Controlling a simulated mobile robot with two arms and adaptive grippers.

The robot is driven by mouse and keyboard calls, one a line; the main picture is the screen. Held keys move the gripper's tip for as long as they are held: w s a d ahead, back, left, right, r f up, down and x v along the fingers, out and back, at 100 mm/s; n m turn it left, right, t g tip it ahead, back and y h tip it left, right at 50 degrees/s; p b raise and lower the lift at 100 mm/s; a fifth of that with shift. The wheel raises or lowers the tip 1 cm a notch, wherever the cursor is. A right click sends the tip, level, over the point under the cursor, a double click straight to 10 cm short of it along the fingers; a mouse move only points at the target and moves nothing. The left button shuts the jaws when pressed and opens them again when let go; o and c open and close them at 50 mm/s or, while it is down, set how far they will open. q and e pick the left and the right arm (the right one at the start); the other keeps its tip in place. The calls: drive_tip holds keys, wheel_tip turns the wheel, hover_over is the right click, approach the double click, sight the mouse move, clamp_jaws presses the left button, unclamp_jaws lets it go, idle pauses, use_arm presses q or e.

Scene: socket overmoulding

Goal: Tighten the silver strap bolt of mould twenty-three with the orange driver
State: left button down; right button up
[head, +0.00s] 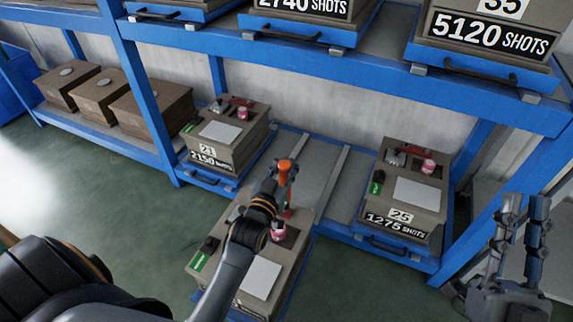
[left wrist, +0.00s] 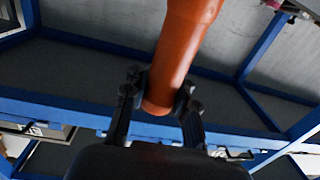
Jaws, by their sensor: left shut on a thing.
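My left gripper (head: 274,180) is shut on the orange driver (head: 286,166), above the pulled-out mould (head: 222,245) in the middle. In the left wrist view the driver's orange handle (left wrist: 182,50) stands between the fingers (left wrist: 160,95). This mould carries a white plate (head: 261,278), a pink-and-white cap (head: 278,232) and a green tag (head: 200,261). Its number is hidden behind my left arm, so I cannot read it as twenty-three. I cannot make out its silver strap bolt; my gripper covers that area. My right gripper (head: 525,204) is open and empty at the lower right.
Mould 21 (head: 238,142) stands behind to the left and mould 25 (head: 419,190) to the right, both on the lower blue shelf. The upper shelf beam (head: 340,62) crosses above. Brown boxes (head: 110,92) stand at the left. The green floor (head: 100,190) is clear at front left.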

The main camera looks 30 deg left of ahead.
use_arm(q)
drive_tip(key=shift+r, duration=0.1)
use_arm(e)
drive_tip(key=shift+w, duration=0.1)
use_arm(q)
drive_tip(key=shift+p, duration=0.35)
use_arm(e)
drive_tip(key=shift+w+a+f+g, duration=0.1)
drive_tip(key=shift+w+f+g, duration=0.35)
drive_tip(key=shift+f, duration=0.2)
drive_tip(key=shift+w+f+g, duration=0.45)
drive_tip(key=shift+f, duration=0.15)
drive_tip(key=shift+w+f+h, duration=0.1)
drive_tip(key=shift+w+h, duration=0.05)
drive_tip(key=shift+h, duration=0.15)
use_arm(q)
drive_tip(key=shift+p, duration=0.35)
use_arm(e)
drive_tip(key=shift+w+f+g, duration=0.3)
drive_tip(key=shift+f+g, duration=0.2)
drive_tip(key=shift+f, duration=0.05)
drive_tip(key=shift+w+f+g, duration=0.25)
drive_tip(key=shift+f+g, duration=0.25)
drive_tip(key=shift+f, duration=0.05)
